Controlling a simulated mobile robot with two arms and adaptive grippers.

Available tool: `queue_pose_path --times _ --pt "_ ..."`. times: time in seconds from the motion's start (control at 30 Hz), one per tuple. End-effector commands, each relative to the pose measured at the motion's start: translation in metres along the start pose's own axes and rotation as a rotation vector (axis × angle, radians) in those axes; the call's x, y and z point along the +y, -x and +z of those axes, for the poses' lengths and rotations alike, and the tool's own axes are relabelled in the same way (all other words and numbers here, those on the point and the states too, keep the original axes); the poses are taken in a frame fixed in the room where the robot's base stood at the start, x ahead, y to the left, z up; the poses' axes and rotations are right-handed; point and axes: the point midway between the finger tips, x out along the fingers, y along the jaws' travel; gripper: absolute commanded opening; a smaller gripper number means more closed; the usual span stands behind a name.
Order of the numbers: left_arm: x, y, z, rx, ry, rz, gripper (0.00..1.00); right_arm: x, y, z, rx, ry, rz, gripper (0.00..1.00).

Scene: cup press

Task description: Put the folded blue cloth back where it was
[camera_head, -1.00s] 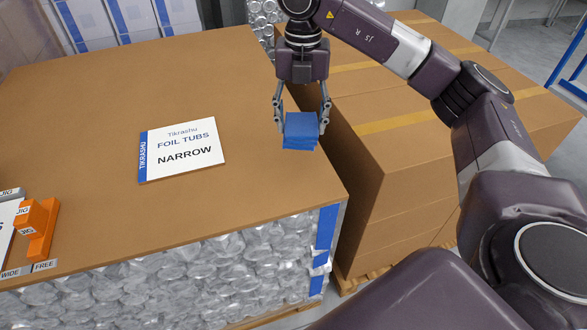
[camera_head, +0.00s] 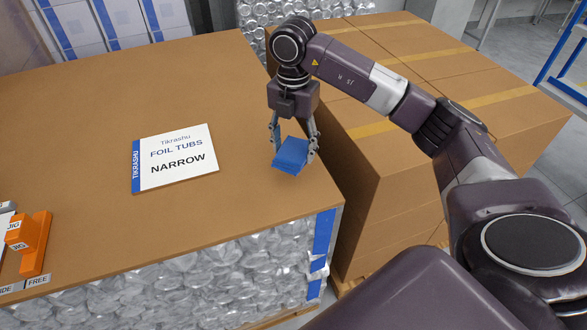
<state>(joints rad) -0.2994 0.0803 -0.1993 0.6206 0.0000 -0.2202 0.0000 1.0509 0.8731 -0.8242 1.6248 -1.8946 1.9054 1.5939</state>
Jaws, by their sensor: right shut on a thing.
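The folded blue cloth (camera_head: 290,156) is a small layered stack near the right edge of the brown board top (camera_head: 110,90). My right gripper (camera_head: 294,147) points down over it, with one finger on each side, and is shut on it. The cloth looks turned at an angle to the board's edge. I cannot tell whether the cloth touches the board or is held just above it. My left gripper is not in view.
A white sign reading "FOIL TUBS NARROW" (camera_head: 176,157) lies left of the cloth. An orange jig (camera_head: 36,245) stands at the lower left by small labels. Stacked cardboard boxes (camera_head: 400,150) stand to the right across a gap. The board around the cloth is clear.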

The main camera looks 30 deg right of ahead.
Motion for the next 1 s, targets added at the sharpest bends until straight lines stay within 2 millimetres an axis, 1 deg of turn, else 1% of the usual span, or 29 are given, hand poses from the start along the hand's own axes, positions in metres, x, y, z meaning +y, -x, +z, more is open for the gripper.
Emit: queue_pose_path --times 0.03,0.13,0.2,0.37,0.5,0.6,0.7,0.9,1.0 --pt "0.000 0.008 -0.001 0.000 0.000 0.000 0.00 -0.001 -0.008 0.000 0.003 -0.001 -0.004 0.31" --pt "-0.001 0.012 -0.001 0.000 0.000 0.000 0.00 -0.001 -0.027 0.000 0.002 -0.001 -0.003 0.31" --pt "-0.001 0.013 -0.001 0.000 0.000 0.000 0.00 0.000 -0.035 0.000 0.000 -0.002 -0.001 0.31" --pt "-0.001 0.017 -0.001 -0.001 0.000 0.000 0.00 0.000 -0.049 0.000 0.001 -0.001 -0.001 0.31" --pt "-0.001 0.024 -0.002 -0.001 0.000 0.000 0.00 0.000 -0.071 -0.001 0.003 0.000 -0.002 0.31" --pt "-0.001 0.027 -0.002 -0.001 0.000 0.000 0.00 0.000 -0.082 0.000 0.000 -0.001 0.000 0.31" --pt "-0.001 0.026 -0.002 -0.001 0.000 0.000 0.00 0.000 -0.085 0.001 -0.001 0.000 0.001 0.31" --pt "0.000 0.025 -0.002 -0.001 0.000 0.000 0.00 0.000 -0.086 0.001 -0.001 0.000 0.002 0.31" --pt "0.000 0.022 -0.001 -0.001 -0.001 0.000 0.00 0.000 -0.089 0.001 -0.001 0.000 0.001 0.31"
